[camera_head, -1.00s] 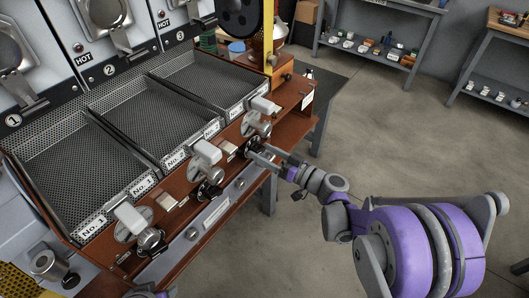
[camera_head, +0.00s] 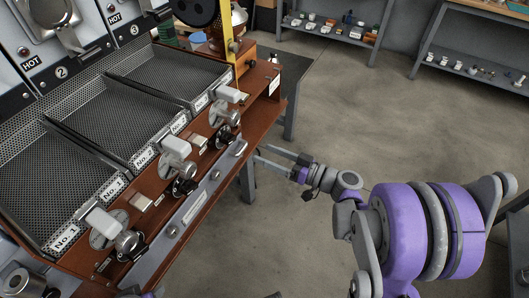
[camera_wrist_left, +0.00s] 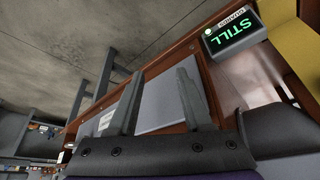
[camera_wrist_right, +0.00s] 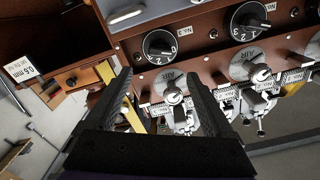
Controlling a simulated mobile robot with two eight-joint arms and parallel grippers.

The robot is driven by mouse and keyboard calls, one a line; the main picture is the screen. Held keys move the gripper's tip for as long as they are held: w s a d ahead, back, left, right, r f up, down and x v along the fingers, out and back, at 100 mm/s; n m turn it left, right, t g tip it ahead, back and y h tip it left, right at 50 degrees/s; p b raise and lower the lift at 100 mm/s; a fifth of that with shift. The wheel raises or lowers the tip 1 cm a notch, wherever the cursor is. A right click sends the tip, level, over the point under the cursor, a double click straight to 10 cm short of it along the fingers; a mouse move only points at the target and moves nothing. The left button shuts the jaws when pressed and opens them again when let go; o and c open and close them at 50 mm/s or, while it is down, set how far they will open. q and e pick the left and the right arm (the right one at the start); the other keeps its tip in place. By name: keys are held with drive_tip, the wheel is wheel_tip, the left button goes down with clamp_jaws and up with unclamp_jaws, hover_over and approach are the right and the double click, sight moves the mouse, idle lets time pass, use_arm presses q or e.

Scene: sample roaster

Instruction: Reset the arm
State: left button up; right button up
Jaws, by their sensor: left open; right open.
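My right gripper (camera_head: 262,155) is open and empty. In the head view it hangs in the air just to the right of the roaster's brown front panel (camera_head: 157,190), apart from the knobs. In the right wrist view its two fingers (camera_wrist_right: 152,76) are spread, with dials and levers beyond them. My left gripper (camera_wrist_left: 160,80) is open and empty in the left wrist view, its fingers in front of a grey panel with brown edges. In the head view only a small purple part of my left arm shows at the bottom edge.
The sample roaster has mesh trays (camera_head: 70,150), levers such as a white-handled one (camera_head: 176,146), and black knobs (camera_head: 185,187). A green "STILL" display (camera_wrist_left: 235,32) is near my left gripper. Shelves (camera_head: 335,25) stand at the back. The floor (camera_head: 350,120) is clear.

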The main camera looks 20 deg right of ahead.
idle(0.3)
drive_tip(key=s+a+r+m+g+h+p, duration=0.15)
drive_tip(key=s+a+g+h+p, duration=0.25)
drive_tip(key=s+a+g+p, duration=0.45)
drive_tip(key=s+d+r+m+h+p, duration=0.1)
drive_tip(key=s+d+r+h, duration=0.1)
drive_tip(key=s+h, duration=0.1)
drive_tip(key=s+d+r+h+p, duration=0.1)
drive_tip(key=s+d+h+p, duration=0.1)
drive_tip(key=s+h, duration=0.2)
drive_tip(key=s, duration=0.2)
drive_tip(key=shift+s+d+r+m, duration=0.25)
drive_tip(key=shift+s+r+m, duration=0.05)
drive_tip(key=shift+r+m, duration=0.05)
drive_tip(key=shift+c, duration=0.3)
